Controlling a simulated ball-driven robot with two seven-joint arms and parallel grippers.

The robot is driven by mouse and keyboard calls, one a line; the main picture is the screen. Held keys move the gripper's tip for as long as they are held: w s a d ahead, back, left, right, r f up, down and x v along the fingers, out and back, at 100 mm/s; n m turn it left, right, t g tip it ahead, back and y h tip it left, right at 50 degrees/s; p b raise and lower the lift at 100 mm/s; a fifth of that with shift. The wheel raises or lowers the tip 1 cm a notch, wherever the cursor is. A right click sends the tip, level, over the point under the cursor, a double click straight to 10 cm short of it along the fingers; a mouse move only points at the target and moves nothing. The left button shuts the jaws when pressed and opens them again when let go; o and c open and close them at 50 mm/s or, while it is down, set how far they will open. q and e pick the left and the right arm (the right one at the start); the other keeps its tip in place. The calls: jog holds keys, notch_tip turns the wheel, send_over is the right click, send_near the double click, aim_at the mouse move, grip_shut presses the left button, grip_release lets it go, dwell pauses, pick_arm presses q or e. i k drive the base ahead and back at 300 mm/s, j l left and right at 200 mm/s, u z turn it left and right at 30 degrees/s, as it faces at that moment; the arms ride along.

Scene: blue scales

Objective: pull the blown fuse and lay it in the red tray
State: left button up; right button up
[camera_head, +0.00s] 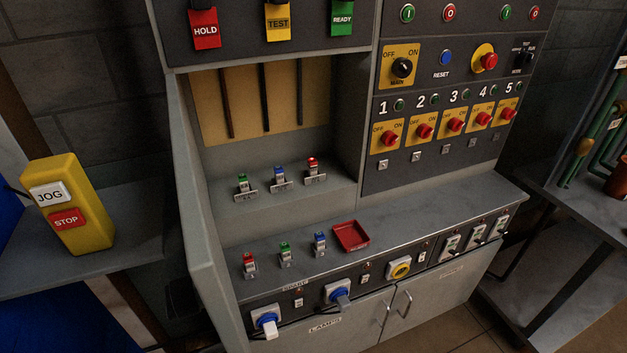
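Three small fuse-like parts stand in clips on the upper shelf of the cabinet: one with a green top (242,182), one with a blue top (279,173) and one with a red top (313,164). Three similar parts stand on the lower ledge: red-topped (249,262), green-topped (285,252) and blue-topped (320,240). I cannot tell which one is blown. The red tray (351,236) sits on the ledge, right of the blue-topped part, and looks empty. Neither of my grippers is in view.
A yellow JOG/STOP box (68,204) stands on the left shelf. A switch panel (443,119) with red knobs is right of the recess. Two blue-and-white fittings (267,321) (338,295) stick out of the front below the ledge. The ledge right of the tray is clear.

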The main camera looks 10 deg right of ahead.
aim_at(312, 163)
jog(key=u, duration=1.55)
jog(key=k+l, duration=0.95)
